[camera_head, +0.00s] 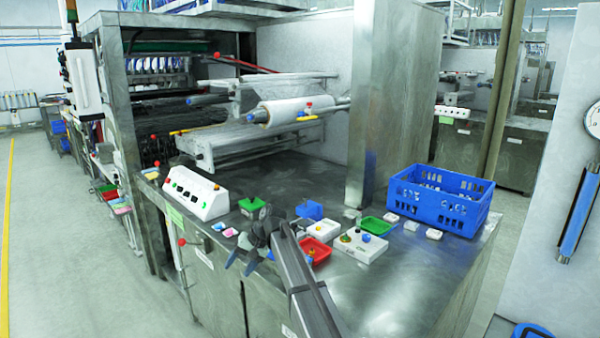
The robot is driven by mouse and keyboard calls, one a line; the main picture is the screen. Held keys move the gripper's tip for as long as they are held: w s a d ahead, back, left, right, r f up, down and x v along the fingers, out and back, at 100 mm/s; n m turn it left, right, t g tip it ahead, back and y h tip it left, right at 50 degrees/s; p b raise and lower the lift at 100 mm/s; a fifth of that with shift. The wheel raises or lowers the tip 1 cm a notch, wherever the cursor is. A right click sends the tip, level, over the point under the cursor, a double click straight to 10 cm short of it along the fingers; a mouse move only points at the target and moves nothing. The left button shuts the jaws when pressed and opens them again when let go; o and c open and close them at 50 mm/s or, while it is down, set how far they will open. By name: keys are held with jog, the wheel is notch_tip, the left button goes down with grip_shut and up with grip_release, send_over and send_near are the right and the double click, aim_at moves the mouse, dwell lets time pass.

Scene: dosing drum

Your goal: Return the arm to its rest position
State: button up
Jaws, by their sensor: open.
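My gripper (243,261) shows at the end of my grey arm, which reaches up from the bottom of the view. Its dark fingers are spread apart and nothing shows between them. It is near the front edge of the steel worktop (386,288). A red tray (322,252) with small items lies right of my wrist. A blue block (309,210) and a green block (252,206) stand behind the gripper. My arm hides part of the worktop and the cabinet front.
A blue crate (439,199) stands at the right of the worktop. A white control box (196,193) stands at the left. White button boxes (361,246) and a green tray (378,226) lie mid-right. The worktop's front right is clear. A steel column (384,110) rises behind.

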jog(key=s+d+f+n+h, duration=0.1)
jog(key=s+d+f+n, duration=0.15)
jog(key=s+f, duration=0.75)
jog(key=s+d+f+n+h, duration=0.15)
jog(key=s+d+f, duration=0.3)
jog(key=f, duration=0.95)
jog(key=s+d+f+n, duration=0.2)
jog(key=s+f, duration=0.7)
jog(key=f, duration=0.3)
jog(key=s+d+f+m+g+h, duration=0.1)
jog(key=s+d+f+m, duration=0.1)
jog(key=s+d+f, duration=0.45)
jog(key=s+d+f+m+g+h, duration=0.15)
jog(key=s+d+f, duration=0.25)
jog(key=s+d, duration=0.4)
jog(key=s+d+f+m+g, duration=0.1)
jog(key=s+d+m+g, duration=0.1)
jog(key=s+d, duration=0.4)
jog(key=s+d+f+m+g+h, duration=0.1)
jog(key=s+d+m, duration=0.1)
jog(key=s+d, duration=0.4)
jog(key=s, duration=0.5)
jog(key=shift+s+d+f+g+h, duration=0.2)
jog(key=shift+d+f+g+h, duration=0.05)
jog(key=shift+f+g+h, duration=0.1)
